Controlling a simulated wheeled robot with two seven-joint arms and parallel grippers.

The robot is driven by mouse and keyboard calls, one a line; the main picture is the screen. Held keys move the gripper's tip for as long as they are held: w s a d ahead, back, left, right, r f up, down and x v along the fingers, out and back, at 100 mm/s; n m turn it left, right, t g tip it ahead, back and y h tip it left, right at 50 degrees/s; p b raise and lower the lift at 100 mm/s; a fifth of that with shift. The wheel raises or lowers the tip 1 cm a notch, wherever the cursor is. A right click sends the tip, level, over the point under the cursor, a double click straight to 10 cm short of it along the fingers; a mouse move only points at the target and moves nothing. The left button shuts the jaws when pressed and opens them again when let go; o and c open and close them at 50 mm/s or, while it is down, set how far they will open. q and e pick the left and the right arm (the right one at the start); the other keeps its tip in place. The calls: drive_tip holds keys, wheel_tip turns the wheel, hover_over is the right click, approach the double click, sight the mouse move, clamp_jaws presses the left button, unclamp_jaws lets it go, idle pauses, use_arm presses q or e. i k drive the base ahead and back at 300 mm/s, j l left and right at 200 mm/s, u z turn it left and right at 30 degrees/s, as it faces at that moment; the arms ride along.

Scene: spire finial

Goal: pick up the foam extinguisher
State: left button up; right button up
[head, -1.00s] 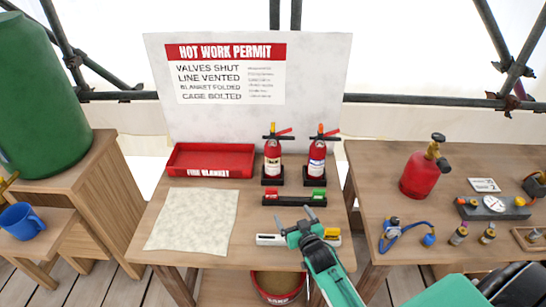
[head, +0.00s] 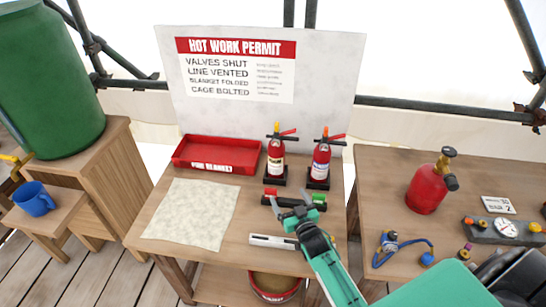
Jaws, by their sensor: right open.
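Two small red extinguishers stand upright in dark bases at the back of the middle table. The left extinguisher (head: 276,160) has a cream-yellow label and the right extinguisher (head: 320,162) has a bluish-white label. The label print is too small to tell which is the foam one. My right gripper (head: 291,204) is open and empty. It is in front of both extinguishers, apart from them, and overlaps the low rack in the picture. My left gripper is out of view.
A dark rack (head: 270,199) with red and green pieces lies before the extinguishers. A red fire-blanket tray (head: 215,155), a pale cloth (head: 190,215) and a whitish bar (head: 270,241) share the table. A red gas canister (head: 426,190) stands on the right table.

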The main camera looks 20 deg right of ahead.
sight(275, 146)
drive_tip(key=l+u, duration=0.25)
drive_tip(key=l, duration=0.2)
drive_tip(key=k+l+u, duration=0.2)
drive_tip(key=l, duration=0.25)
drive_tip(key=i+l, duration=0.45)
drive_tip(key=u, duration=0.05)
